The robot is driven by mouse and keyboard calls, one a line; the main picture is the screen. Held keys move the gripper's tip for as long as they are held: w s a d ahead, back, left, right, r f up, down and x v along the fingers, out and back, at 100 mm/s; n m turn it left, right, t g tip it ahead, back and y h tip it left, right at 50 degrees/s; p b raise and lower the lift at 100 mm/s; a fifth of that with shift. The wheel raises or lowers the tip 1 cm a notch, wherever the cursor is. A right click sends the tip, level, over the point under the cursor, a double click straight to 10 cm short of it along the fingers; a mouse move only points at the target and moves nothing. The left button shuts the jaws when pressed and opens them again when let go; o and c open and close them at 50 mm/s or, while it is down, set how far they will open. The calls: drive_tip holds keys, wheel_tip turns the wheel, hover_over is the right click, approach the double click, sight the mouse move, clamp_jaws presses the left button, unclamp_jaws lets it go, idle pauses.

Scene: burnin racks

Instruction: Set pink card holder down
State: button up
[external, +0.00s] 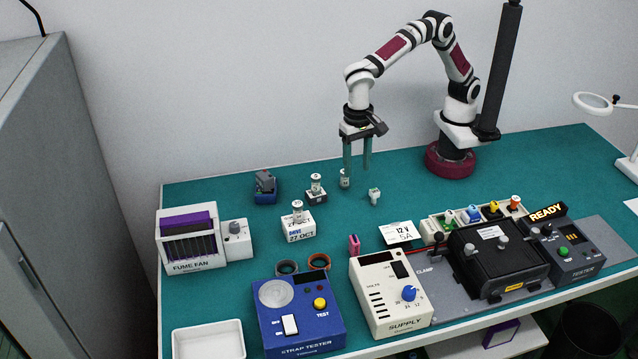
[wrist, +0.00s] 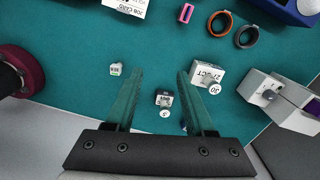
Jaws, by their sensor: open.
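The pink card holder (external: 354,244) stands on the teal mat just behind the white supply box. In the wrist view it shows as a small pink frame (wrist: 186,13) near the top edge, well away from my fingers. My gripper (external: 357,170) points down above the back of the mat, open, with nothing held between its fingers. It is apart from the holder, farther back. In the wrist view my two green fingers (wrist: 159,78) are spread, and a small dark block with a round white top (wrist: 164,101) shows in the gap below them.
A white 12V 5A card (external: 402,232) is right of the holder. The supply box (external: 390,292) stands in front of it, and two rings (external: 318,262) lie to its left. A date block (external: 297,224) and a small white piece (external: 374,196) stand nearer my gripper. Mat between is mostly clear.

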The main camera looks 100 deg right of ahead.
drive_tip(key=s+d+r+n+y, duration=0.1)
drive_tip(key=s+d+r+n, duration=0.2)
drive_tip(key=s+d, duration=0.55)
drive_tip(key=s+d+r+n, duration=0.3)
drive_tip(key=s+d, duration=0.5)
drive_tip(key=s, duration=0.2)
drive_tip(key=s+d+f+n, duration=0.2)
drive_tip(key=s+f+n, duration=0.1)
drive_tip(key=s, duration=0.7)
drive_tip(key=shift+f+n, duration=0.3)
drive_tip(key=shift+f, duration=0.35)
